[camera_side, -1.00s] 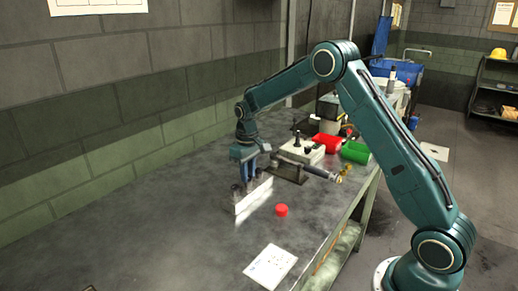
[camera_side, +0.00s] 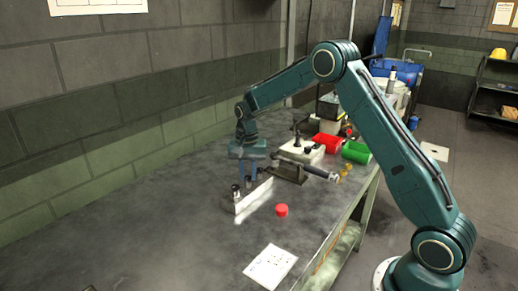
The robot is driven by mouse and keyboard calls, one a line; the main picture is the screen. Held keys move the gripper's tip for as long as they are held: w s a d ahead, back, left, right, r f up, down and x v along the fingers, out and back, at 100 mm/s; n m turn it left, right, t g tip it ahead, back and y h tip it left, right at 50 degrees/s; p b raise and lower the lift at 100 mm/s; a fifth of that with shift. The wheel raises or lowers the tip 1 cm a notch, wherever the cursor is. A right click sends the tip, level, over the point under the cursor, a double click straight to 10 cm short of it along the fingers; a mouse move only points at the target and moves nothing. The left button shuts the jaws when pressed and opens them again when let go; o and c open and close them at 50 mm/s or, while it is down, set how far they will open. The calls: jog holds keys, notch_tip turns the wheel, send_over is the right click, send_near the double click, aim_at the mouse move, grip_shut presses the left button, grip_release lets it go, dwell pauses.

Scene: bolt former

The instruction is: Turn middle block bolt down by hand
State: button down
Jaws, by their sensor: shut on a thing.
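A pale, narrow metal block (camera_side: 243,206) stands on the dark bench, with dark bolts along its top. The near bolt (camera_side: 236,190) stands clear at the block's left end. My gripper (camera_side: 247,179) points straight down over the middle of the block. Its blue fingers are shut on the middle bolt, which is mostly hidden between them. The far end of the block's top is partly behind the fingers.
A red cap (camera_side: 281,210) lies right of the block, and a white sheet (camera_side: 270,267) lies nearer the front. A dark fixture with a cylindrical tool (camera_side: 315,172) is close on the right. The left bench is clear.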

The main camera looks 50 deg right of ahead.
aim_at(248, 178)
jog(key=m, duration=0.5)
jog(key=shift+r+m, duration=0.15)
jog(key=shift+m, duration=0.15)
jog(key=m, duration=0.5)
jog(key=shift+w+m, duration=0.1)
jog(key=shift+m, duration=0.3)
jog(key=c, duration=1.3)
grip_release()
jog(key=shift+o, duration=0.3)
notch_tip(248, 178, up, 14)
